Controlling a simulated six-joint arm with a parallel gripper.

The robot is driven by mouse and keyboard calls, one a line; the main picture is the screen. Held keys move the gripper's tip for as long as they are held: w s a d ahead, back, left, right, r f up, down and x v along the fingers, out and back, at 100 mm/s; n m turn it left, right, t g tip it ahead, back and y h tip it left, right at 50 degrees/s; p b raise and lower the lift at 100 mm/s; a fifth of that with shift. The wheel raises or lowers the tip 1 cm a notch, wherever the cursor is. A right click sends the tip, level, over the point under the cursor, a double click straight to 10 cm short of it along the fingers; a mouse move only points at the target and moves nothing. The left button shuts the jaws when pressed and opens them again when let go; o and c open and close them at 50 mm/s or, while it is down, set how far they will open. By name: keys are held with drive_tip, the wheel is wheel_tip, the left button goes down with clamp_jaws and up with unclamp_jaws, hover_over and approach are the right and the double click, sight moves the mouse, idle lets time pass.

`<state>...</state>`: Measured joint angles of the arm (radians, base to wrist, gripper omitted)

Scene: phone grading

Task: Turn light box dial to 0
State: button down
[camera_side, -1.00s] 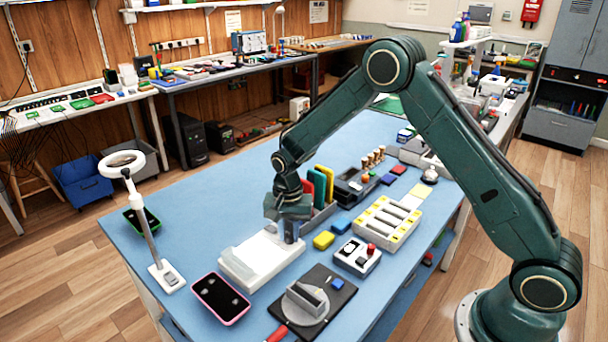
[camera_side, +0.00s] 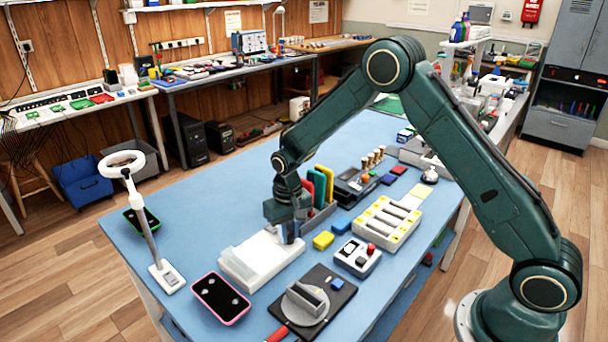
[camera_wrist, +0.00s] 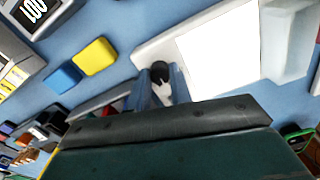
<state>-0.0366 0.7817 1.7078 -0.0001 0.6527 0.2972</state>
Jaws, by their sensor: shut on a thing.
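The light box (camera_side: 262,262) is a white slab with a bright white top, lying on the blue table; its lit panel (camera_wrist: 218,52) also shows in the wrist view. Its dial (camera_wrist: 160,72) shows as a dark knob at the box's edge in the wrist view. My gripper (camera_side: 289,236) points down at the right rear end of the box. In the wrist view my gripper (camera_wrist: 161,88) has its two fingers closed around the dial. The dial is hidden by the fingers in the side view, and its setting cannot be read.
A yellow block (camera_side: 323,240) and a blue block (camera_side: 341,228) lie right of the gripper. A rack with coloured folders (camera_side: 318,190) stands close behind it. A pink-edged phone (camera_side: 221,298) lies in front of the box, and a ring lamp (camera_side: 122,165) stands left.

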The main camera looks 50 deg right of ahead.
sight(289, 235)
idle(0.3)
drive_tip(key=c, duration=1.3)
unclamp_jaws()
drive_tip(key=shift+o, duration=0.2)
drive_tip(key=shift+r, duration=0.15)
wheel_tip(289, 235, up, 14)
drive_tip(key=shift+f, duration=0.2)
